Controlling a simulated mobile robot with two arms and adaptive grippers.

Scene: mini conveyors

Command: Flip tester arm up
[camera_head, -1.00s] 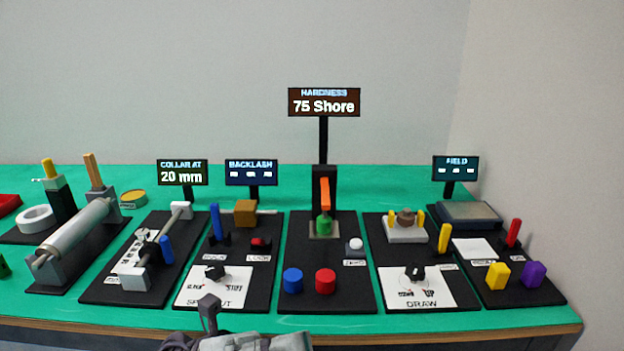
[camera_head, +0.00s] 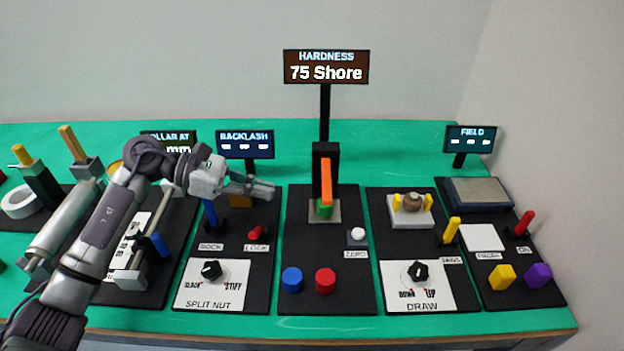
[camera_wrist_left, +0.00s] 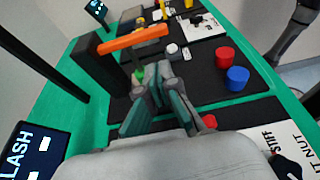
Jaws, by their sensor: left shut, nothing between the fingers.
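The hardness tester stands in the middle of the bench, with a black upright (camera_head: 325,155) and an orange arm (camera_head: 327,181). The sign (camera_head: 326,67) above reads 75 Shore. In the left wrist view the orange arm (camera_wrist_left: 133,40) crosses just beyond my fingers, above the green block (camera_wrist_left: 138,76). My left gripper (camera_head: 268,190) is shut and empty, to the left of the tester and apart from the arm in the head view; its fingers (camera_wrist_left: 158,80) also show in the wrist view. My right gripper is not in view.
A blue button (camera_head: 292,279), a red button (camera_head: 326,281) and a white zero button (camera_head: 357,236) sit on the tester's black base. The backlash station (camera_head: 222,285) lies under my left arm, and the draw station (camera_head: 418,285) is to the right.

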